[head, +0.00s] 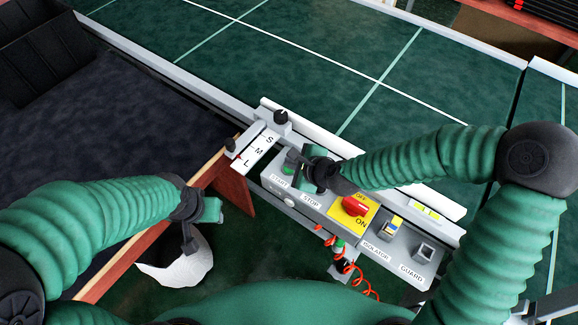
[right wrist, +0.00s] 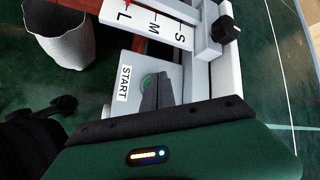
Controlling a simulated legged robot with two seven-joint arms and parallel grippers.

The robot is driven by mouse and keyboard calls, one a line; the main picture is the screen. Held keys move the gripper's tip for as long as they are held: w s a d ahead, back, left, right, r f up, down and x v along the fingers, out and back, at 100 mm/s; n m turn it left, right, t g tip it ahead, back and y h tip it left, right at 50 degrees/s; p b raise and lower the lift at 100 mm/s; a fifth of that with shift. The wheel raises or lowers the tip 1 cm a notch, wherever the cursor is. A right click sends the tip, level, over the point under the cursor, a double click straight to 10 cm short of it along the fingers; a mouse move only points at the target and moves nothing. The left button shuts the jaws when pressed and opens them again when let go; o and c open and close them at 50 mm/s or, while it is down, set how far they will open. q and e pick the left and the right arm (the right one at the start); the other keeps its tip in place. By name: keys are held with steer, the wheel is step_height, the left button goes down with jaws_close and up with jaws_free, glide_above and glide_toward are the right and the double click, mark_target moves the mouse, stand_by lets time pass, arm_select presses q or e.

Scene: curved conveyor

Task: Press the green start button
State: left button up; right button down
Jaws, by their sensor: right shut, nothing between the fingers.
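The green start button (head: 289,170) is a small green disc on the grey control panel (head: 310,212), by the START label.
The panel also carries a red rotary switch (head: 355,206) on a yellow plate, an isolator (head: 391,227) and a guard switch (head: 425,250). An S-M-L slider scale (head: 258,151) stands left of the button. A white bin (head: 180,265) is below. The green conveyor (head: 300,60) lies behind.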

steer(key=shift+f, duration=0.4)
stand_by(0.4)
stand_by(0.4)
steer(key=shift+r+p, duration=0.7)
steer(key=shift+r, duration=0.15)
step_height(320, 180, up, 5)
steer(key=p, duration=0.5)
steer(key=shift+r, duration=0.1)
